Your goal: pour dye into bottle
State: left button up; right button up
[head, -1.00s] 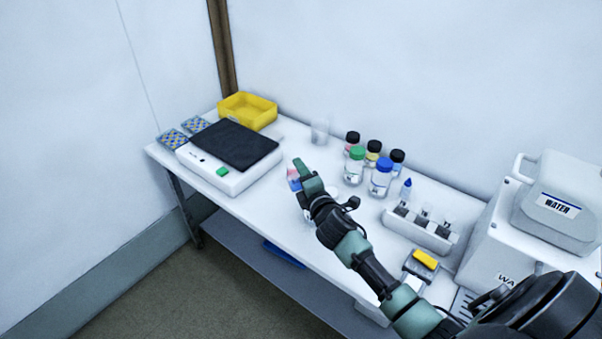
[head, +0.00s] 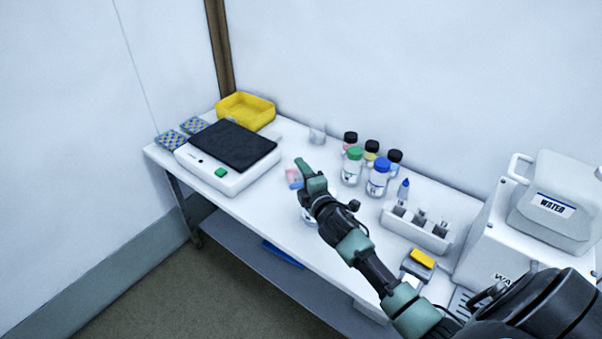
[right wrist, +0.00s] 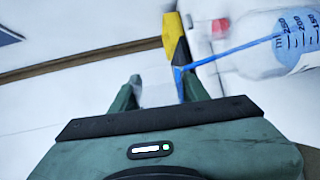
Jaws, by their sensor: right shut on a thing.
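My right gripper (head: 303,171) is shut on a small clear vessel (head: 293,178) with pink and blue on it, over the front of the bench. In the right wrist view, the gripper (right wrist: 157,88) has a pale, see-through part of it between the fingers. A thin blue stream (right wrist: 230,51) runs from near the fingertips into a clear graduated bottle (right wrist: 292,42). In the head view, this bottle (head: 308,217) is mostly hidden behind my gripper. My left gripper is not in view.
A black-topped device (head: 236,146) and a yellow bin (head: 246,97) are to the left.

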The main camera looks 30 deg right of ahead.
jog(key=shift+d+r+m+p, duration=0.1)
jog(key=shift+m+p, duration=0.2)
jog(key=shift+m, duration=0.2)
jog(key=shift+a+n, duration=0.3)
jog(key=shift+n, duration=0.9)
jog(key=shift+a+r+n+h+p, duration=0.2)
jog(key=shift+r+n+h+p, duration=0.2)
jog(key=shift+r+n+p, duration=0.4)
jog(key=shift+a+n, duration=0.1)
jog(key=shift+n, duration=0.5)
